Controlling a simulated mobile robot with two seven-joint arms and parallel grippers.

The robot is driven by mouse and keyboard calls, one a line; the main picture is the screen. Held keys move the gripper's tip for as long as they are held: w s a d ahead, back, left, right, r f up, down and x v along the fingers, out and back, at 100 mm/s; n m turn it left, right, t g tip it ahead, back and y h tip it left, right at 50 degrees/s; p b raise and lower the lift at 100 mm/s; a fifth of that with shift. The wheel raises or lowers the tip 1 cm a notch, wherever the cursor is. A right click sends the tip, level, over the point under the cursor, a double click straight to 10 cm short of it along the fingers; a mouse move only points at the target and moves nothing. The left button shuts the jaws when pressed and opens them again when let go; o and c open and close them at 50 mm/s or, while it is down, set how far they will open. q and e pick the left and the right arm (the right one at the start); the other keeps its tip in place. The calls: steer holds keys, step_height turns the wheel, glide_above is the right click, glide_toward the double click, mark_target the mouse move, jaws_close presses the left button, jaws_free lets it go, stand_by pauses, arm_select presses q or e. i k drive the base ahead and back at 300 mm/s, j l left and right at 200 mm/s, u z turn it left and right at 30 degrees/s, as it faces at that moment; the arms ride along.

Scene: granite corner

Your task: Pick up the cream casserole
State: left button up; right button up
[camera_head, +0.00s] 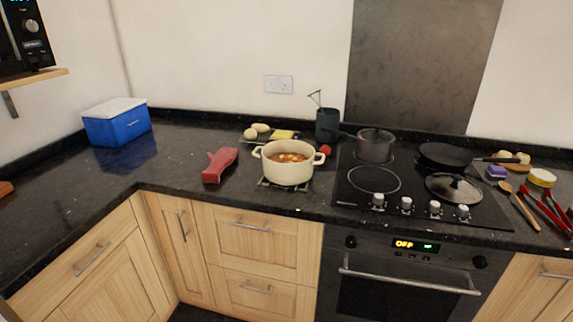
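The cream casserole (288,171) stands upright on a dark trivet (264,183) on the black granite counter, left of the hob. It is open on top, with reddish-orange food (290,157) inside, and has a loop handle on its left and right sides. Neither of my grippers shows in the head view.
A red cloth or mitt (220,165) lies left of the casserole. A dark utensil pot (327,125) and a board with food (270,135) stand behind it. The hob (373,181) with pans is to the right.

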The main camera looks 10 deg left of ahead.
mark_target(288, 162)
steer(key=j+z, duration=0.15)
steer(key=z, duration=0.6)
steer(key=i+j+z, duration=0.1)
steer(key=j+z, duration=0.6)
steer(key=j, duration=0.15)
steer(key=j+z, duration=0.15)
steer(key=j, duration=0.7)
steer(key=k+j+z, duration=0.1)
steer(key=j, duration=0.8)
steer(key=l, duration=0.75)
steer(key=j, duration=0.5)
steer(key=i+j, duration=0.15)
steer(key=j, duration=0.35)
